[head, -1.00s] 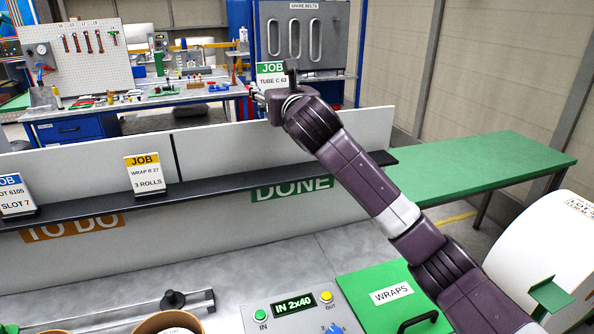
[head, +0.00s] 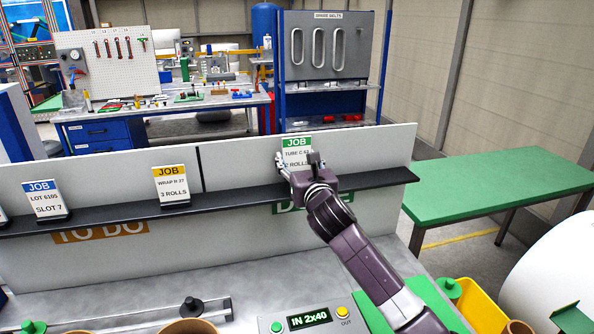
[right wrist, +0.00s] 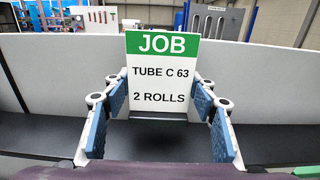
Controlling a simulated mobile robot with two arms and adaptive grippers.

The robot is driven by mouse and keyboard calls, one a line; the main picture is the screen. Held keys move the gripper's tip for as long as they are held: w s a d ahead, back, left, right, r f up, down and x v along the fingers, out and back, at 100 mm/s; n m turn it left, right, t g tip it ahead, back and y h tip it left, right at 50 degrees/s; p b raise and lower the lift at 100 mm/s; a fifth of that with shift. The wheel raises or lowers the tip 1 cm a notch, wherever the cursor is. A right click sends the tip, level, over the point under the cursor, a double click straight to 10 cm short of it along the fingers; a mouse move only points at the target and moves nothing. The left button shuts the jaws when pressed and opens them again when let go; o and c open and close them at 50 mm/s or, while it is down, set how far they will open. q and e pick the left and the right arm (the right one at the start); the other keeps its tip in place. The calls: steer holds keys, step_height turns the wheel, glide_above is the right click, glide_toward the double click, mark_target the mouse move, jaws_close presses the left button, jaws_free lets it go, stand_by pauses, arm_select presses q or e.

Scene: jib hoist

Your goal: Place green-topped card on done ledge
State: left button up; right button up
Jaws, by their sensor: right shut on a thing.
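The green-topped card (head: 297,143), reading JOB, TUBE C 63, 2 ROLLS, is upright above the right part of the black ledge. The done ledge (head: 385,178) is the stretch over the green DONE sign (head: 284,208), which my arm partly covers. My right gripper (head: 299,161) is shut on the card. In the right wrist view the card (right wrist: 161,75) faces me between the blue-padded fingers (right wrist: 160,100), with the dark ledge (right wrist: 60,135) below. I cannot tell whether its foot touches the ledge. My left gripper is not in view.
A yellow-topped card (head: 171,185) and a blue-topped card (head: 44,200) stand on the ledge's left part, above the orange TO DO sign (head: 100,232). A pale panel (head: 370,148) rises behind the ledge. The ledge right of my gripper is clear.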

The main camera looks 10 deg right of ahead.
steer(key=shift+f, duration=1.9)
steer(key=o, duration=1.2)
steer(key=shift+f, duration=0.1)
steer(key=s+b, duration=0.2)
steer(key=s, duration=1)
steer(key=shift+d, duration=0.2)
